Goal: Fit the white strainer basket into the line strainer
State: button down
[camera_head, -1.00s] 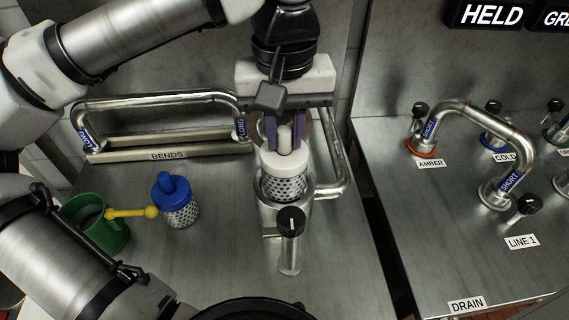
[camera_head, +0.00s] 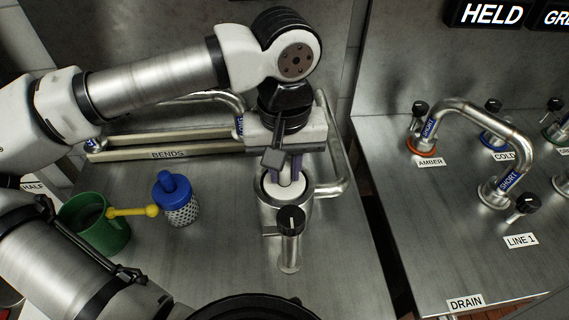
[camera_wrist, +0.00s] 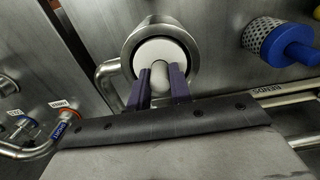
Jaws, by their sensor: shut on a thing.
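The white strainer basket (camera_head: 284,186) sits down inside the open top of the metal line strainer (camera_head: 270,218). Only its white cap and knob show; its perforated body is hidden by the strainer wall. In the wrist view the white cap (camera_wrist: 158,58) lies within the strainer's round rim (camera_wrist: 190,45), with a narrow dark gap around it. My gripper (camera_head: 288,168) is above the strainer, its purple fingers shut on the basket's knob. The fingers also show in the wrist view (camera_wrist: 158,86).
A blue-capped perforated basket (camera_head: 177,200) stands to the left, beside a green mug (camera_head: 95,225) and a yellow-handled tool (camera_head: 132,212). The bends rack (camera_head: 170,148) is behind. A black-knobbed valve handle (camera_head: 291,222) stands just in front of the strainer.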

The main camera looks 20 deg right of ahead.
jog(key=c, duration=1.3)
grip_release()
jog(key=shift+o, duration=0.2)
jog(key=shift+r, duration=0.1)
notch_tip(320, 180, up, 12)
jog(key=b, duration=0.1)
